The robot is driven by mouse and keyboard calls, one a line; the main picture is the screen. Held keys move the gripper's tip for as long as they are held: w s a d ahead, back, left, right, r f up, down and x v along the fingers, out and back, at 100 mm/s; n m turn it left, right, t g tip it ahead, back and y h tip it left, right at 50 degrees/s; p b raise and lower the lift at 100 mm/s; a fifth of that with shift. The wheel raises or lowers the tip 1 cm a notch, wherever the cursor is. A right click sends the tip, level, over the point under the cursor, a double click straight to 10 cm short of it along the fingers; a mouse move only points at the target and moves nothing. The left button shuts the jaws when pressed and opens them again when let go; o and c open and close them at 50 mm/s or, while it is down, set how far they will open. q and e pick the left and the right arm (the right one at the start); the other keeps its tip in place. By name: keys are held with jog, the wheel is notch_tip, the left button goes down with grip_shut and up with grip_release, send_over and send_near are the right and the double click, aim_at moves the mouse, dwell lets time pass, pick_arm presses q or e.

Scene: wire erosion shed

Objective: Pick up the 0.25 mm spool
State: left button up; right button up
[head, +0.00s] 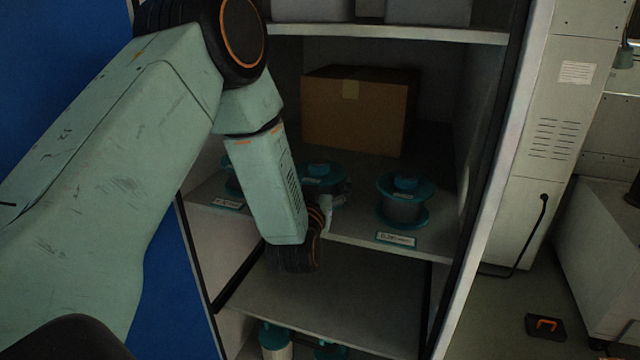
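Three teal-flanged spools stand on the middle shelf (350,235) of an open cabinet: a right one (403,210), a middle one (320,170) and a left one (231,185) mostly behind my arm. Shelf-edge labels show under the left (228,204) and right (396,239) spools; their print is too small to read, so I cannot tell which spool is 0.25 mm. My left gripper (336,198) is at the middle spool, partly hidden by my wrist. I cannot tell whether its fingers are open or touch the spool. My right gripper is out of view.
A cardboard box (358,112) stands behind the spools. Grey bins (428,12) sit on the shelf above. The shelf below (310,300) looks bare, with more teal spools (275,338) at the bottom. The cabinet's side wall (500,180) bounds the right.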

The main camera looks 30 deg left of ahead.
pick_arm(q)
jog(key=shift+s+d+r, duration=0.1)
jog(key=shift+s+r, duration=0.1)
jog(key=shift+s, duration=0.05)
jog(key=c, duration=0.5)
jog(key=shift+f, duration=0.1)
jog(key=shift+c, duration=1.2)
jog(key=shift+w, duration=0.1)
jog(key=c, duration=0.8)
